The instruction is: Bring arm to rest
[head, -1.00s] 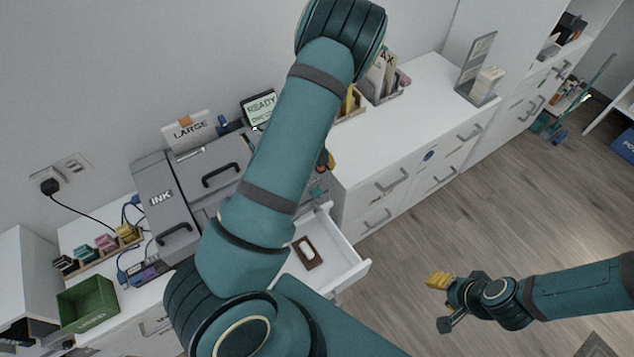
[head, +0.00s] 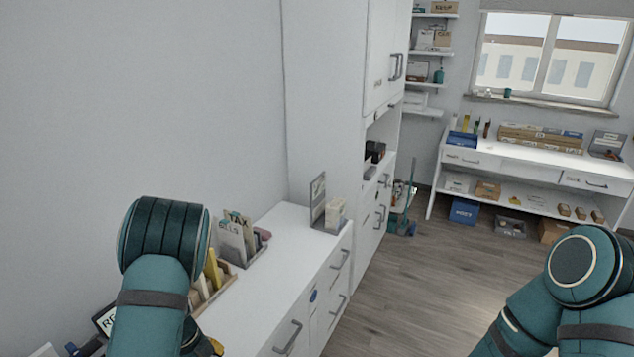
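My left arm (head: 155,290) rises from the bottom left of the head view, its thick elbow joint in front of the wall and the counter. A small dark and yellow part shows beside it at the bottom edge; it may be a bit of my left gripper, and whether the fingers are open is hidden. My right arm (head: 540,300) is bent at the lower right, with its elbow joint over the floor. My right gripper is outside the picture.
A white counter (head: 262,290) with drawers holds a file holder (head: 238,243) and a grey stand (head: 318,200). A tall white cabinet (head: 335,90) stands behind it. A white shelf desk (head: 520,163) stands under the window at the back right. The wooden floor (head: 415,285) between is clear.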

